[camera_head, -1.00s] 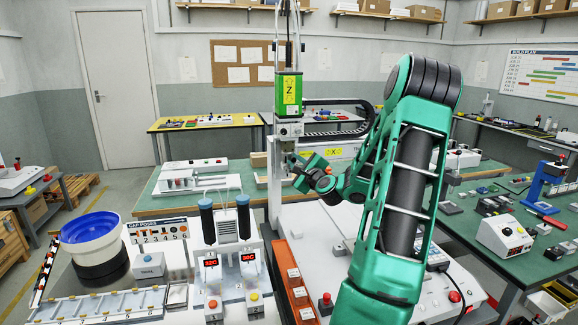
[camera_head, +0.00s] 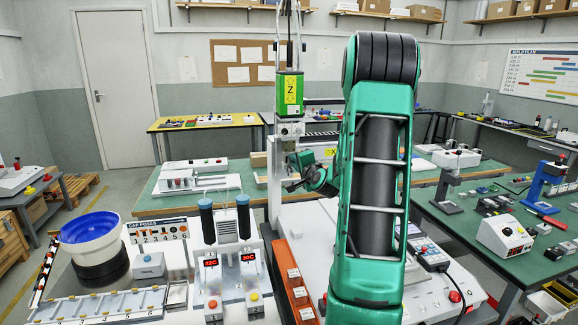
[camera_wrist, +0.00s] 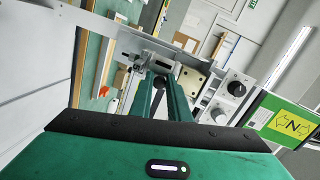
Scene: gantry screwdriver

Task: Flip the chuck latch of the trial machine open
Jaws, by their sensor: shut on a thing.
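The trial machine is a gantry with a green Z unit (camera_head: 290,92) above a grey metal head. The Z unit also shows at the right edge of the wrist view (camera_wrist: 292,124). My gripper (camera_head: 294,172) is beside the lower part of that head, small and partly dark in the head view. In the wrist view my gripper's two green fingers (camera_wrist: 160,82) are close together, shut on a small dark lever, the chuck latch (camera_wrist: 159,84), in front of a grey metal bracket (camera_wrist: 150,50). The fingers hide much of the latch, and its exact angle is hard to tell.
Two round knobs (camera_wrist: 236,89) sit on a panel close right of the fingers in the wrist view. A blue bowl (camera_head: 90,228) is further left.

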